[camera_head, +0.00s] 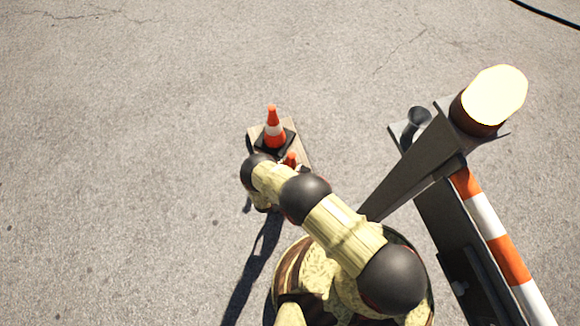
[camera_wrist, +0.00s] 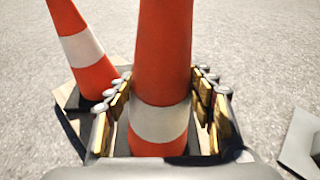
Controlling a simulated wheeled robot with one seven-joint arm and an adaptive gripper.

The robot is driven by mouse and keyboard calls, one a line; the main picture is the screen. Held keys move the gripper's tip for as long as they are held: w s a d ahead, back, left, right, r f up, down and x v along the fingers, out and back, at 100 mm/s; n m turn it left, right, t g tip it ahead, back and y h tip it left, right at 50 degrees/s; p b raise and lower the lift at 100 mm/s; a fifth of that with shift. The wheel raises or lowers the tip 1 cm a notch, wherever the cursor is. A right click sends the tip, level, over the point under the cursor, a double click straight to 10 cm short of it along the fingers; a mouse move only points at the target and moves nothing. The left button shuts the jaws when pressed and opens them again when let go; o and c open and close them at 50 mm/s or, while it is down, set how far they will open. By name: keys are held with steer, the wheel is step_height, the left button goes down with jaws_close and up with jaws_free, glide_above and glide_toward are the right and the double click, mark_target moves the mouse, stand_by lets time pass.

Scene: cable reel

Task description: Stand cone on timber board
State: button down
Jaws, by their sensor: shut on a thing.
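An orange cone with a white band and black base (camera_head: 274,130) stands upright on the timber board (camera_head: 303,153); it also shows at the left in the wrist view (camera_wrist: 80,45). A second orange and white cone (camera_wrist: 163,50) stands between the fingers of my gripper (camera_wrist: 161,98), which is shut on it. In the head view only its orange tip (camera_head: 291,158) shows, beside the first cone, and my arm hides the rest. The held cone looks upright.
A dark metal frame with a glowing amber lamp (camera_head: 493,98) and an orange and white striped bar (camera_head: 490,230) stands to the right. A black cup-like part (camera_head: 415,122) is near it. A black cable (camera_head: 545,14) lies at top right. The pavement at left is clear.

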steer(key=c, duration=1.1)
jaws_free()
steer(key=shift+s+f, duration=0.3)
steer(key=shift+f, duration=0.3)
steer(key=o, duration=0.4)
steer(key=shift+w+r, duration=0.1)
steer(key=shift+c, duration=0.2)
steer(key=shift+r, duration=0.1)
steer(key=p+v, duration=0.3)
steer(key=v, duration=0.9)
steer(key=shift+p, duration=0.35)
